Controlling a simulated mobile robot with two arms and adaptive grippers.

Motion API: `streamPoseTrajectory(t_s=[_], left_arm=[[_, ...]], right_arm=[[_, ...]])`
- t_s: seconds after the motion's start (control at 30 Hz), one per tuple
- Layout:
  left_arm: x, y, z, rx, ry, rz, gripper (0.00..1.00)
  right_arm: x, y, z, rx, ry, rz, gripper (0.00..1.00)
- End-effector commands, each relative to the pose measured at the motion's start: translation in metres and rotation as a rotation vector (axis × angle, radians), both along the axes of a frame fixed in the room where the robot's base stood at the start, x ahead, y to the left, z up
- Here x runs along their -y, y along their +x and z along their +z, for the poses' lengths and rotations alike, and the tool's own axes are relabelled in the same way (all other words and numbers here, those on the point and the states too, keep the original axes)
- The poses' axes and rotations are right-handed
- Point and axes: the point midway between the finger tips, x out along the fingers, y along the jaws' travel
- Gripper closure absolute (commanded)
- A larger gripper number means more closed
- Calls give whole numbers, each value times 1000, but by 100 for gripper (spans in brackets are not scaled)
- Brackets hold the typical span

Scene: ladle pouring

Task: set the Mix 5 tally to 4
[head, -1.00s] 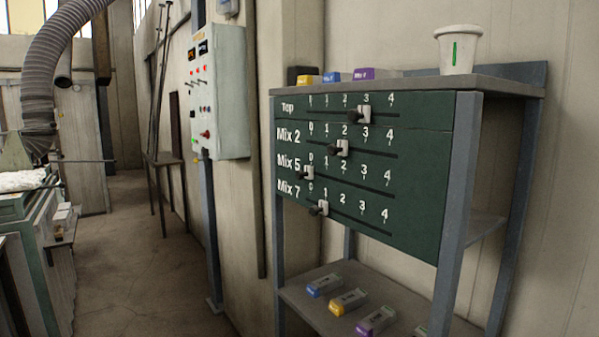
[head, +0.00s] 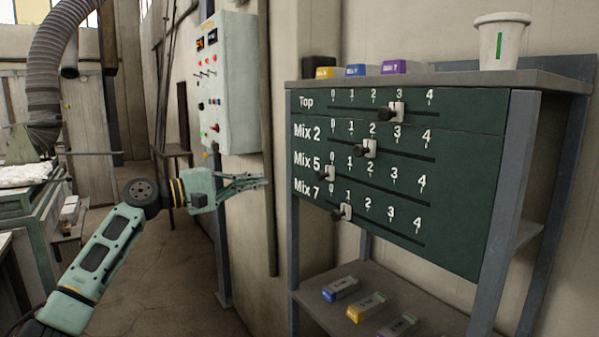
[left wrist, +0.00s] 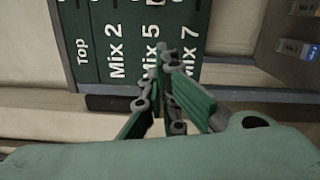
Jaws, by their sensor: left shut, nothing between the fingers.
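The dark green tally board (head: 470,190) carries rows for Top, Mix 2, Mix 5 and Mix 7, each with a slot and numbers 0 to 4. The Mix 5 slider (head: 327,173), a pale block with a dark knob, sits at the left end, under 0. My left gripper (head: 262,182) is shut and empty, left of the board and apart from that slider in the head view. In the left wrist view its closed fingers (left wrist: 160,84) point toward the Mix 5 and Mix 7 labels. My right gripper is out of view.
The Top slider (head: 393,112) is at 3, the Mix 2 slider (head: 368,148) at 2, the Mix 7 slider (head: 343,212) at 1. A white cup (head: 500,45) and coloured boxes stand on the shelf top. A control cabinet (head: 228,85) hangs behind my left gripper.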

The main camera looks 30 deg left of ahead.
Motion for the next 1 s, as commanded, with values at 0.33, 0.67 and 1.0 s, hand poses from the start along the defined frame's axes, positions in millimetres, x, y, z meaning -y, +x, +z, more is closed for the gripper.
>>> streamPoseTrajectory(t_s=[0.33, 0.67, 1.0], left_arm=[[31, 60, 10, 1, -1, -2, 100], [63, 74, 8, -3, 6, 0, 100], [77, 70, 8, -1, 1, 3, 100]], right_arm=[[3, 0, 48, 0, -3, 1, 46], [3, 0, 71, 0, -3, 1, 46], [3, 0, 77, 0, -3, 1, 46]])
